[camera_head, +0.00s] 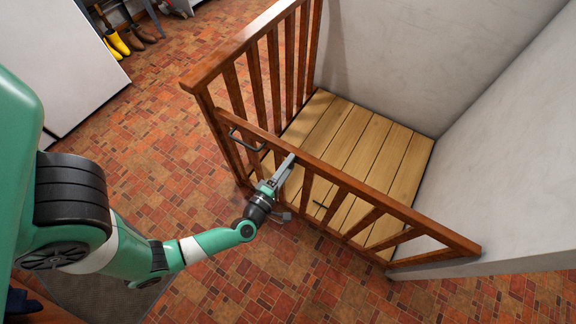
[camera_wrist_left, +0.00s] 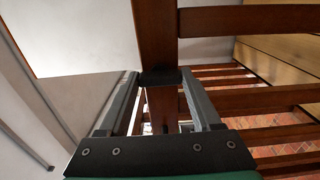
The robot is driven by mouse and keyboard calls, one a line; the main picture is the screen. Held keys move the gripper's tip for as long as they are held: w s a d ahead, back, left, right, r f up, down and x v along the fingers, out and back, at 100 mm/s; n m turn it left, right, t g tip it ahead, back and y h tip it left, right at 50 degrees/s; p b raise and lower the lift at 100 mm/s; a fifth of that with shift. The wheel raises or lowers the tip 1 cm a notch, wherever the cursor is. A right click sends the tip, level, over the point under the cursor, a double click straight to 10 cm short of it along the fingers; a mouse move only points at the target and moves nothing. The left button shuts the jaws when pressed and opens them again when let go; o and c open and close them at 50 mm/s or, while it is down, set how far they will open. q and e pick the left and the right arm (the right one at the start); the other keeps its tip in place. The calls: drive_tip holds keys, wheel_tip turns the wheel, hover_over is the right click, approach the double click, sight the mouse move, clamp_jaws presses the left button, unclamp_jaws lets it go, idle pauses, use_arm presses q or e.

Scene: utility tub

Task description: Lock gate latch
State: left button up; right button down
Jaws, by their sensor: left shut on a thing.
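The wooden gate (camera_head: 375,205) is a brown slatted panel standing across the front of a planked platform. Its left end meets the corner of the side railing (camera_head: 230,62). A dark U-shaped metal piece (camera_head: 245,139) is on the gate near that corner; I cannot tell for sure that it is the latch. My left gripper (camera_head: 289,162) is at the gate's top rail, to the right of that piece. In the left wrist view its fingers (camera_wrist_left: 160,82) are on both sides of the wooden rail (camera_wrist_left: 156,40), shut on it. A dark patch crosses the rail between the fingertips. My right gripper is not in view.
The planked platform (camera_head: 350,137) lies behind the gate, against pale walls (camera_head: 520,130). A tiled floor (camera_head: 170,125) is open in front and to the left. Yellow boots (camera_head: 117,42) stand by a white cabinet (camera_head: 55,55) at the upper left. A dark mat (camera_head: 105,295) lies under my arm.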

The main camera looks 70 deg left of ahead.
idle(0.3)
use_arm(q)
drive_tip(key=o, duration=1.4)
drive_tip(key=shift+p+v, duration=1.75)
drive_tip(key=shift+v, duration=4.1)
drive_tip(key=shift+a+r, duration=0.1)
drive_tip(key=shift+a, duration=0.05)
